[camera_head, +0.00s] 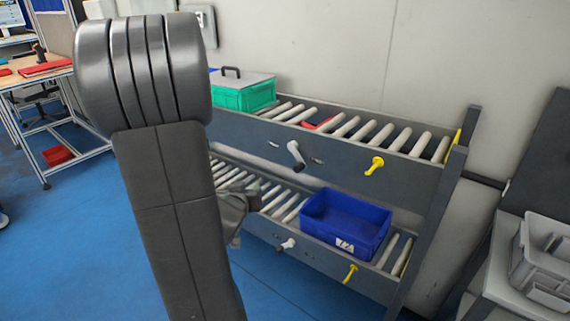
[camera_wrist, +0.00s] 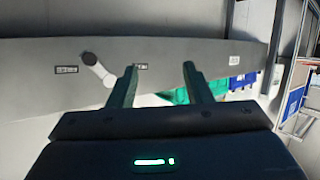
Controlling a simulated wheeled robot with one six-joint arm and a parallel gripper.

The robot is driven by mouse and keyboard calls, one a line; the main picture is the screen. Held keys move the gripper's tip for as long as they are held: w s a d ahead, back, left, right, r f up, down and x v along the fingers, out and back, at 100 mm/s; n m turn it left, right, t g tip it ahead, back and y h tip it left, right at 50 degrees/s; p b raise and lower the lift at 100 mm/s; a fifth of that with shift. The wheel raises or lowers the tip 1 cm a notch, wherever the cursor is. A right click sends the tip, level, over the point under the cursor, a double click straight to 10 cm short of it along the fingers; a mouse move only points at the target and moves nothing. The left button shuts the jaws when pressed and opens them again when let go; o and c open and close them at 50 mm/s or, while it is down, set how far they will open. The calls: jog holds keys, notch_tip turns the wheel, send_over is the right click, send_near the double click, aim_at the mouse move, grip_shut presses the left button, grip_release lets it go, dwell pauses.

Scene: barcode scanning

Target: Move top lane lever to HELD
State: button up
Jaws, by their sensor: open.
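The top lane lever (camera_head: 297,155) is a short white handle with dark parts on the front rail of the upper roller lane (camera_head: 345,163). It tilts down to the right, between two small labels too small to read. In the wrist view the lever (camera_wrist: 101,71) is left of my gripper (camera_wrist: 158,70), between a left label (camera_wrist: 66,70) and a right label (camera_wrist: 141,66). My gripper is open and empty, its fingers facing the rail near the right label. In the head view my arm hides most of the gripper.
A green crate (camera_head: 241,97) with a grey lid sits on the upper lane. A blue crate (camera_head: 345,226) sits on the lower lane, near a lower white lever (camera_head: 287,245). Yellow levers (camera_head: 375,165) (camera_head: 351,272) stick out to the right. Blue floor in front is clear.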

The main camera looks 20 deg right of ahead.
aim_at(296, 169)
jog(key=w+d+m+g+h, duration=0.1)
jog(key=w+d+h, duration=0.1)
jog(key=d, duration=0.4)
jog(key=w+d+m+g+h, duration=0.1)
jog(key=w+d+h, duration=0.2)
jog(key=d, duration=0.3)
jog(key=w+d+f+m+h, duration=0.1)
jog(key=w+d+h, duration=0.1)
jog(key=d+h, duration=0.2)
jog(key=shift+w+d+g, duration=0.15)
jog(key=shift+d+g, duration=0.25)
jog(key=shift+d, duration=0.75)
jog(key=shift+c, duration=0.3)
